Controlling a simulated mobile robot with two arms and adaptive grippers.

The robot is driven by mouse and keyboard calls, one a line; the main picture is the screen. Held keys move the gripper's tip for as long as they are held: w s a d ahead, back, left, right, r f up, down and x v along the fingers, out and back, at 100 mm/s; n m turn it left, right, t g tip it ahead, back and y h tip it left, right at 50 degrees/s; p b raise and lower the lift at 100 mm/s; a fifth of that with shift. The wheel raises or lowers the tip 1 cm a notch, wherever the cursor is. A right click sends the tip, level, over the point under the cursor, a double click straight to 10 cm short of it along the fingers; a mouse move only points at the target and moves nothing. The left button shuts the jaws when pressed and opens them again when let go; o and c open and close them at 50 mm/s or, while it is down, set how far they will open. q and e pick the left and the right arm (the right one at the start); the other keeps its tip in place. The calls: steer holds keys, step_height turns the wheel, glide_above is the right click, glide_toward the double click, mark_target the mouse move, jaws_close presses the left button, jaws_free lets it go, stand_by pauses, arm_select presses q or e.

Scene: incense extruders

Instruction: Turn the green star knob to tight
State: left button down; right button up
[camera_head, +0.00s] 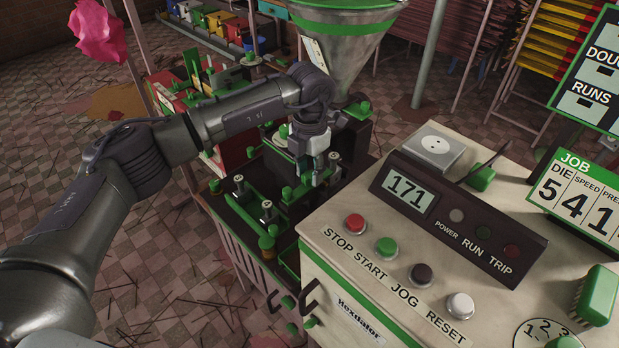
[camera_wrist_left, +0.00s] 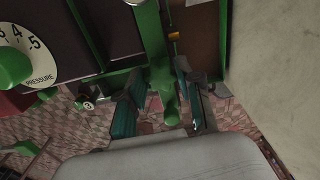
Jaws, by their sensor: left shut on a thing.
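My left gripper (camera_head: 318,182) reaches down over the green-and-black extruder bed, just left of the control cabinet. In the left wrist view its two dark teal fingers (camera_wrist_left: 162,103) stand on either side of a green knob (camera_wrist_left: 166,88) at the end of a green bar, and they are shut on it. I take this to be the green star knob; its star outline and any tight marking cannot be made out. In the head view the gripper hides most of the knob. My right gripper is not in view.
A metal hopper (camera_head: 345,50) rises behind the gripper. Small green-topped posts (camera_head: 240,185) stand on the bed. A pressure dial (camera_wrist_left: 38,62) shows in the wrist view.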

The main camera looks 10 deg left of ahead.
mark_target(310, 174)
arm_select(q)
steer(key=m+b, duration=0.3)
steer(key=m, duration=0.1)
steer(key=shift+m, duration=0.3)
steer(key=m+b, duration=0.1)
steer(key=m, duration=0.2)
steer(key=shift+b, duration=0.3)
steer(key=shift+r+m+b, duration=0.1)
steer(key=shift+m+b, duration=0.3)
steer(key=shift+m, duration=0.6)
steer(key=c, duration=0.8)
jaws_free()
steer(key=shift+o, duration=0.2)
step_height(310, 174, up, 12)
